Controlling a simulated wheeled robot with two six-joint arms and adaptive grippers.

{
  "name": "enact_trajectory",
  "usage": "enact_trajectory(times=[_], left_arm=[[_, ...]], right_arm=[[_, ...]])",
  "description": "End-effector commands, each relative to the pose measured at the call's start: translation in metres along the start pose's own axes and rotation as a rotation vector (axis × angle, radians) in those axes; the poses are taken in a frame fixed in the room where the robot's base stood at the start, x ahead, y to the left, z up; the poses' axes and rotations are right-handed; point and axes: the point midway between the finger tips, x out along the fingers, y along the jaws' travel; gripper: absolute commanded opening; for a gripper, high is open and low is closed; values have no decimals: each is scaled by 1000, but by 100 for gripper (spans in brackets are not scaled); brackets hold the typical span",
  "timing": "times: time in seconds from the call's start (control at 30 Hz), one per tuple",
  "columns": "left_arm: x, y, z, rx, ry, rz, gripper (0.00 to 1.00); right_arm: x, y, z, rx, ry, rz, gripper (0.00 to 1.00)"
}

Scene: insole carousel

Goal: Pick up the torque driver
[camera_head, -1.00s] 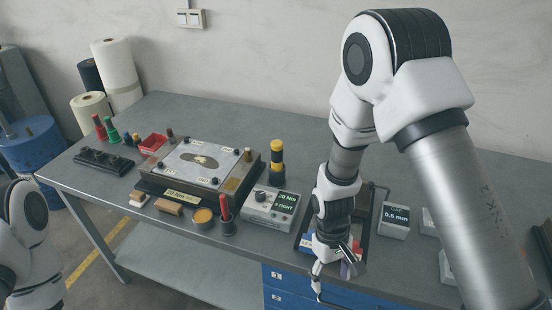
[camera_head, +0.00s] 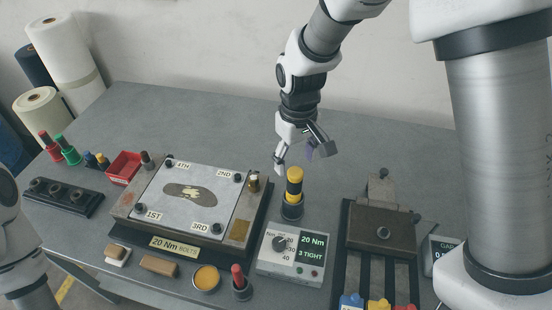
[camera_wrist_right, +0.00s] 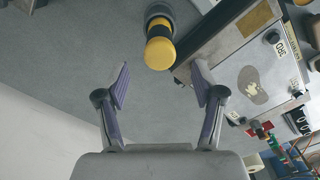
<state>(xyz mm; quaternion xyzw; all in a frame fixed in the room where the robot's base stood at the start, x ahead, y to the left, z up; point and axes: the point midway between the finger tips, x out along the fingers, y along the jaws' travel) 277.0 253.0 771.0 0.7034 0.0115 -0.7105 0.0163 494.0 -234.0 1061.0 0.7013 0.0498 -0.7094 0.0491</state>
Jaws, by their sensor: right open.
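The torque driver (camera_head: 294,184) has a yellow and black handle and stands upright in a dark round holder behind the torque tester box. In the right wrist view its yellow end (camera_wrist_right: 159,52) shows just beyond the fingertips, roughly centred between them. My right gripper (camera_head: 295,158) is open and empty, close behind the driver and apart from it. In the right wrist view both purple-padded fingers of the gripper (camera_wrist_right: 162,85) are spread wide. My left arm shows at the left edge, but its gripper is not in view.
The tester box (camera_head: 292,258) reads 20 Nm. A plate fixture (camera_head: 187,194) with numbered bolts stands left of the driver. A dark clamp fixture (camera_head: 382,232) stands to the right. A red-handled tool (camera_head: 238,278) stands in front. The bench behind is mostly clear.

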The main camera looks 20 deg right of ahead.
Motion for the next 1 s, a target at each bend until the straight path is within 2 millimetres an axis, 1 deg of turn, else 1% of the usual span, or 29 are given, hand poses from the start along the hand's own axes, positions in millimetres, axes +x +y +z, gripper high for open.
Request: enact_trajectory(times=[0.07, 0.27, 0.37, 0.43, 0.53, 0.6, 0.77, 0.87, 0.9, 0.97, 1.0], left_arm=[[-1, 0, 1, 0, -2, 0, 58], [-6, 0, 1, 0, -3, 0, 58], [-14, 0, 1, 0, -3, 0, 58], [-19, 0, 1, 0, -3, 0, 58], [-20, 0, 1, 0, -2, 0, 58], [-19, 0, 1, 0, -2, 0, 58], [-18, 0, 1, 0, -2, 0, 58], [-19, 0, 1, 0, -2, 0, 58], [-19, 0, 1, 0, -2, 0, 58], [-18, 0, 1, 0, -2, 0, 58], [-18, 0, 1, 0, -2, 0, 58]], right_arm=[[4, 0, 0, 0, -1, 0, 68], [29, 0, 0, -1, -4, 0, 68], [44, 1, -1, -1, -5, -1, 68], [57, 1, -1, -1, -6, -1, 68], [74, 1, -1, 0, -4, 0, 68], [78, 1, -2, 0, -1, 0, 68], [78, 1, -2, 0, 0, 0, 68], [78, 1, -2, 0, 0, 0, 36], [78, 1, -2, 0, 0, 0, 22], [78, 1, -2, 0, 0, 0, 1], [78, 1, -2, 0, 0, 0, 0]])
